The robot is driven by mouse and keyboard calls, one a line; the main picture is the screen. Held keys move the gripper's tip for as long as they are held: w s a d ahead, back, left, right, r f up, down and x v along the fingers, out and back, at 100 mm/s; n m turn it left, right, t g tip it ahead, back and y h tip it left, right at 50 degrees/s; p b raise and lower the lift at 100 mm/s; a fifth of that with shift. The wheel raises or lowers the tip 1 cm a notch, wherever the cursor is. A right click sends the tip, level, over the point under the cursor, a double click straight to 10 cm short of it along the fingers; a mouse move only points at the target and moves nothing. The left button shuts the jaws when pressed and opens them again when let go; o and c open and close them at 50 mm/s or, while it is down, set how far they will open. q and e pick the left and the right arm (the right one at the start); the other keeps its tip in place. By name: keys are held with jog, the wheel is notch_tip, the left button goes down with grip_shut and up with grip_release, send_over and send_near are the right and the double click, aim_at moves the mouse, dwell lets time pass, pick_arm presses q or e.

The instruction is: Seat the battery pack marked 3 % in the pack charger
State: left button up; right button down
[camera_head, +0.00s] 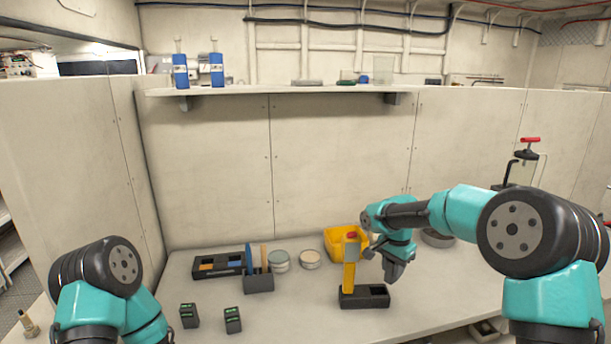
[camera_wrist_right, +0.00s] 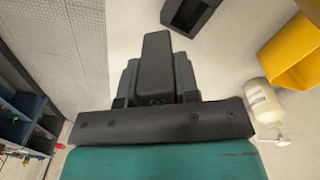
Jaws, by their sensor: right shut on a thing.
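My right gripper (camera_head: 394,270) is shut on a dark grey block, which looks like a battery pack (camera_wrist_right: 156,65). It is held above the table, to the right of and above a black charger-like base (camera_head: 362,301). The base also shows at the top of the wrist view (camera_wrist_right: 174,16). Two more dark packs (camera_head: 189,316) (camera_head: 233,320) with green displays, too small to read, stand at the front left. My left gripper is out of view.
A yellow bin (camera_head: 333,238) stands behind the base. A white bottle (camera_wrist_right: 260,100) shows in the wrist view. The front middle is clear.

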jog(key=s+a+f+n, duration=0.1)
jog(key=s+f+n, duration=0.1)
jog(key=s+a+f+n, duration=0.2)
jog(key=s+f, duration=0.1)
jog(key=s+a+f+n, duration=0.1)
jog(key=s+f+n, duration=0.1)
jog(key=n, duration=0.1)
jog(key=shift+s+a+f, duration=0.15)
jog(key=shift+s+a, duration=0.05)
jog(key=shift+a, duration=0.15)
